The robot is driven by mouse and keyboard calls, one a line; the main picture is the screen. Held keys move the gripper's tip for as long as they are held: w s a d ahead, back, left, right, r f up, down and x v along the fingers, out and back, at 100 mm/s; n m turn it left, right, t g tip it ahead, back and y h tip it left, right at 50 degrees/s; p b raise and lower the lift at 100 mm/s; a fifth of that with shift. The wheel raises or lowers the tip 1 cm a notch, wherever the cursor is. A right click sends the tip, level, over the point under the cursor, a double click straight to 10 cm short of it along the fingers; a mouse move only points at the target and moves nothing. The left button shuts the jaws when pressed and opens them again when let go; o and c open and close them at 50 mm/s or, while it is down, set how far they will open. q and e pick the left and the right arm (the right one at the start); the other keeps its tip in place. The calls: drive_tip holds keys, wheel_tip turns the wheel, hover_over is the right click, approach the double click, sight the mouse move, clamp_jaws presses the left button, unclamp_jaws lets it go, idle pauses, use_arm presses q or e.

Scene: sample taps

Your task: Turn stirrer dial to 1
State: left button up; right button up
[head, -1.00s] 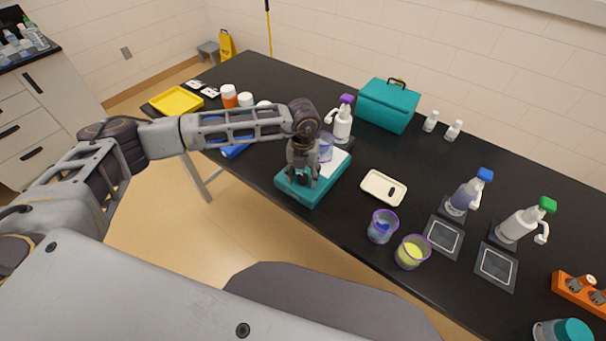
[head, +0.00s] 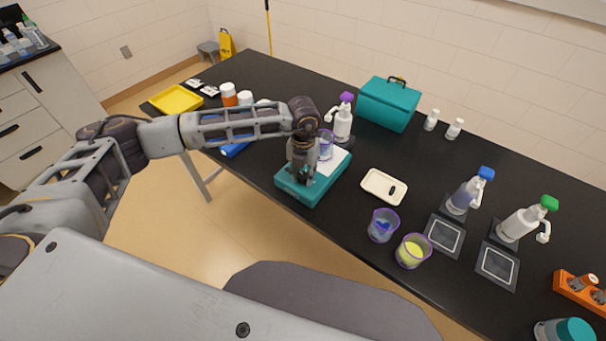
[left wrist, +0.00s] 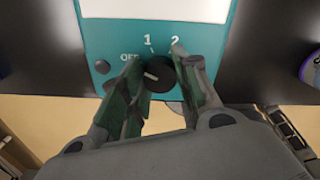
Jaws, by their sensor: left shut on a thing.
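The teal stirrer (head: 296,193) stands near the table's front edge, with a white top plate (head: 336,160) and a clear beaker (head: 326,145) on it. Its dark round dial (left wrist: 160,77) shows in the left wrist view, below the printed marks OFF, 1 and 2. The dial's white pointer line slants up and left, toward the OFF side rather than the 1. My left gripper (head: 303,181) points down at the stirrer's front; its fingers (left wrist: 155,75) are shut on the dial from both sides. In the head view the gripper hides the dial. My right gripper is not in view.
A cream tray (head: 370,193), a beaker with blue contents (head: 383,226) and one with yellow contents (head: 413,251) stand right of the stirrer. A purple-topped spray bottle (head: 342,124) and teal case (head: 388,104) stand behind it. Black table is clear between them.

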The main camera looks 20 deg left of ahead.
use_arm(q)
drive_tip(key=shift+f+m+b, duration=0.1)
drive_tip(key=shift+m+b, duration=1.5)
drive_tip(key=shift+b, duration=0.1)
drive_tip(key=shift+m+b, duration=0.3)
drive_tip(key=shift+m, duration=0.1)
drive_tip(key=m+b, duration=0.3)
drive_tip(key=shift+m+b, duration=0.45)
drive_tip(key=shift+m, duration=0.05)
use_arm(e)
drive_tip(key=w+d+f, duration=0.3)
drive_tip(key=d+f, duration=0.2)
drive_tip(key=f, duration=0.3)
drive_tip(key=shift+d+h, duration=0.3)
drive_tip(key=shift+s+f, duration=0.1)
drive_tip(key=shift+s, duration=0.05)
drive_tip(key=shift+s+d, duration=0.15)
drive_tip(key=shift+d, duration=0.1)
use_arm(q)
drive_tip(key=o, duration=1.1)
drive_tip(key=shift+c, duration=0.2)
